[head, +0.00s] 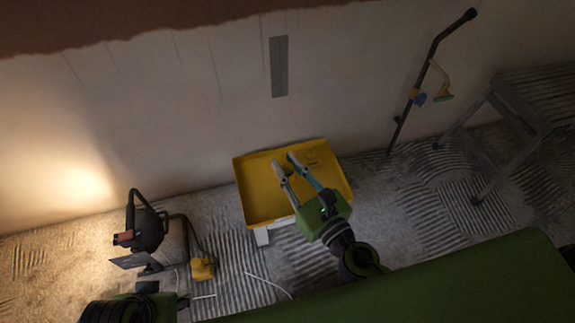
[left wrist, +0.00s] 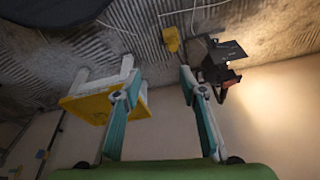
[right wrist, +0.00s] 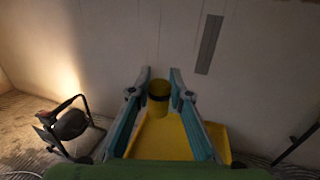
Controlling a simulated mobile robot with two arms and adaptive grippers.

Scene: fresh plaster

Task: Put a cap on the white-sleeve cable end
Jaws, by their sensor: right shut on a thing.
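My right gripper (head: 286,161) reaches over the yellow tray (head: 262,205). In the right wrist view its fingers (right wrist: 160,72) are shut on a small yellow cylinder (right wrist: 158,107) with a dark band. I cannot tell if this is a cap or a holder of caps. My left gripper (left wrist: 160,73) is open and empty, with its fingers wide apart. A thin white cable (head: 268,284) lies on the floor in front of the tray. I cannot make out which cable end has the white sleeve.
A work lamp (head: 148,230) stands on the floor at the left, with a small yellow object (head: 202,268) near it. A grey strip (head: 279,67) is on the wall behind the tray. A dark pole (head: 412,92) leans at the right beside a grey trestle (head: 515,112).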

